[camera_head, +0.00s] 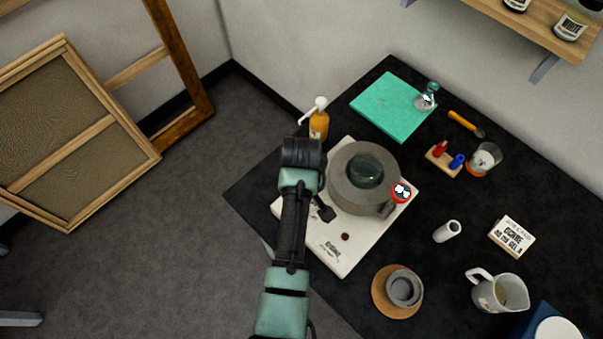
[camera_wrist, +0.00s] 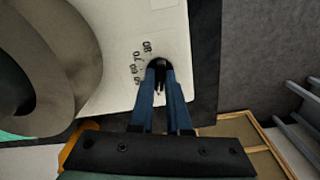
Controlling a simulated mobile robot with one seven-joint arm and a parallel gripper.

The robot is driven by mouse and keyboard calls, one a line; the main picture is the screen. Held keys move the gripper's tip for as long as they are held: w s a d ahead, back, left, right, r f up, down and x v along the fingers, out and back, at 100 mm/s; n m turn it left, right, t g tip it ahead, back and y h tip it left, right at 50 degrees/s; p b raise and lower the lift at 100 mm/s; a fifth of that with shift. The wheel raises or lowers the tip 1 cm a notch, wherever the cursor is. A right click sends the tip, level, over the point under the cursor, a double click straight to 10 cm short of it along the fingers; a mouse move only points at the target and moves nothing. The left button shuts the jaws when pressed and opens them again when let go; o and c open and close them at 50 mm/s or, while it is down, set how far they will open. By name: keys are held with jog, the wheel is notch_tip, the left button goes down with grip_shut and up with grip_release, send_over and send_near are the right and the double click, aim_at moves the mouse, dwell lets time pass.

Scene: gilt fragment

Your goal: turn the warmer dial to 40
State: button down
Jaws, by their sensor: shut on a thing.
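The warmer (camera_head: 338,257) is a flat white unit on the black table, with a round grey ring (camera_head: 345,190) holding a dark green glass vessel (camera_head: 366,170). In the wrist view the white warmer top (camera_wrist: 115,20) carries printed numbers, with 60, 70 and 80 readable. The small black dial (camera_wrist: 158,63) sits beside them near the warmer's edge. My gripper (camera_wrist: 160,84) has its blue fingers shut on the dial. The fingers hide part of the dial and scale, so its setting cannot be read. In the head view my arm hides the dial and fingertips.
An orange pump bottle (camera_head: 319,124) stands close behind my wrist. A red-and-white round object (camera_head: 401,191) is at the ring's right. A grey cup on a cork mat (camera_head: 380,297) is in front, and a green mat (camera_head: 380,115) is behind.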

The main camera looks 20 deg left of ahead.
jog(key=shift+r+m, duration=0.1)
jog(key=shift+m, duration=0.2)
jog(key=shift+m+p, duration=0.75)
jog(key=shift+m, duration=0.45)
jog(key=shift+m+p, duration=0.45)
jog(key=shift+m, duration=0.85)
jog(key=shift+w, duration=0.1)
jog(key=c, duration=0.9)
grip_release()
notch_tip(320, 180, up, 13)
jog(key=shift+f+b, duration=0.1)
jog(key=shift+b, duration=0.2)
